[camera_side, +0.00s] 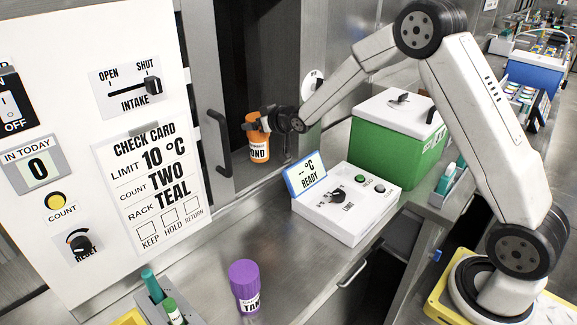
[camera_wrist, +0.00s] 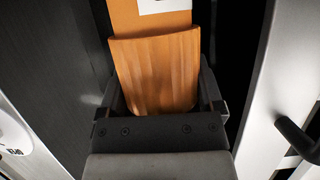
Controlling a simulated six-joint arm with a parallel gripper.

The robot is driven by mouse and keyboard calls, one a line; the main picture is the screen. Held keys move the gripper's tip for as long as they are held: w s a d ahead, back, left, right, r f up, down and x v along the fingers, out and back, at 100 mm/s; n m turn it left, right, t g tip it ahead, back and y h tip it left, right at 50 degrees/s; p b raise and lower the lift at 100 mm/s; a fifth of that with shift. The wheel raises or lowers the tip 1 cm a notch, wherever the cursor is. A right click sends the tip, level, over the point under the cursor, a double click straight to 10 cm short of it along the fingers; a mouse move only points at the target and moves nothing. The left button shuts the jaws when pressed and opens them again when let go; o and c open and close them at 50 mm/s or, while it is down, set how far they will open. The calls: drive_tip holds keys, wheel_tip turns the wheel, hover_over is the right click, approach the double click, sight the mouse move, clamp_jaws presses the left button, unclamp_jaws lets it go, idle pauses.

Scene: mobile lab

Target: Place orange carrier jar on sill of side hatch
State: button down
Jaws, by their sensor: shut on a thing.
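The orange carrier jar (camera_side: 258,148) is upright in the side hatch opening, with a white label on its front. My gripper (camera_side: 262,123) is shut on its upper part and reaches in from the right. In the wrist view the jar (camera_wrist: 155,70) fills the space between the dark fingers. The hatch sill (camera_side: 262,172) is a metal ledge at the bottom of the opening. The jar's base is at or just above the sill; I cannot tell whether it touches.
A hatch handle (camera_side: 219,143) stands left of the jar. A purple jar (camera_side: 245,286) is on the steel bench. A white control box (camera_side: 345,207) with a READY display (camera_side: 306,175) and a green cooler (camera_side: 398,140) stand to the right. Bench around the purple jar is mostly clear.

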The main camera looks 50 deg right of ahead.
drive_tip(key=w+f, duration=0.7)
drive_tip(key=w, duration=0.2)
drive_tip(key=shift+d+f, duration=0.15)
drive_tip(key=shift+d, duration=0.2)
drive_tip(key=shift+w, duration=0.1)
drive_tip(key=shift+w+f, duration=0.2)
drive_tip(key=shift+f, duration=1.65)
drive_tip(key=shift+f, duration=0.2)
unclamp_jaws()
drive_tip(key=shift+s+r, duration=0.1)
drive_tip(key=shift+r, duration=0.1)
